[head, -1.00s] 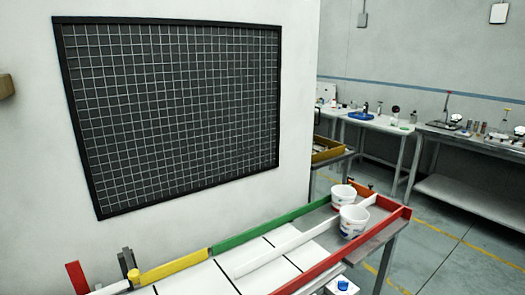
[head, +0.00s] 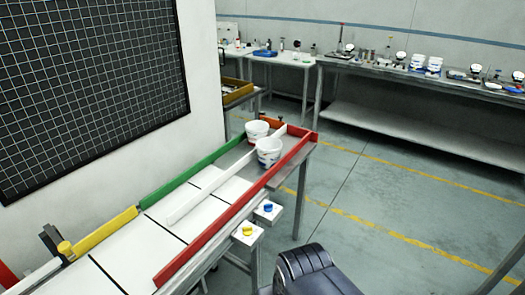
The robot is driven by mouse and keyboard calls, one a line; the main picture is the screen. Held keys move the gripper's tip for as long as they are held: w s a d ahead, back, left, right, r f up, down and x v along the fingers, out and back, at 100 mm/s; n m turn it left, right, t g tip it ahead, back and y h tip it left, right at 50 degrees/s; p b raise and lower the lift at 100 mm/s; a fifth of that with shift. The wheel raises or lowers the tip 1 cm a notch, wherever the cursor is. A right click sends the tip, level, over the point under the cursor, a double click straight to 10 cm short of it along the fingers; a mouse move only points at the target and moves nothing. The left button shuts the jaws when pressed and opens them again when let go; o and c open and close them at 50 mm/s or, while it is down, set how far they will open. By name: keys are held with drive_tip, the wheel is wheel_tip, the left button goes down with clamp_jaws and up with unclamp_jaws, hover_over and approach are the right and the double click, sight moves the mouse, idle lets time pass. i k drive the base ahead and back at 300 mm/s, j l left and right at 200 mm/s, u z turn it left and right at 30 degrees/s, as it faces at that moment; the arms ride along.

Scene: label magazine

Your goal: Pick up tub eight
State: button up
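Two white tubs with coloured prints stand at the far end of the table in the head view. One tub (head: 257,132) is farther back, and the other tub (head: 269,152) is nearer, close to the red rail. A white divider runs between them. The prints are too small to read, so I cannot tell which is tub eight. More white tubs (head: 417,62) stand on the far bench. My gripper is not in view.
The table (head: 205,205) has a red rail (head: 235,215) in front and green (head: 180,180) and yellow (head: 107,229) rails behind. Blue and yellow buttons (head: 247,230) sit on its near side. A dark rounded object (head: 308,268) is at the bottom. The floor at right is open.

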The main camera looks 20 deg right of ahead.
sight(268, 149)
drive_tip(key=i+l+u, duration=0.1)
drive_tip(key=i+l, duration=0.2)
drive_tip(key=i+l+u, duration=0.1)
drive_tip(key=i+l, duration=0.4)
drive_tip(key=l, duration=0.25)
drive_tip(key=i+l+u, duration=0.25)
drive_tip(key=i+l, duration=0.25)
drive_tip(key=l, duration=0.25)
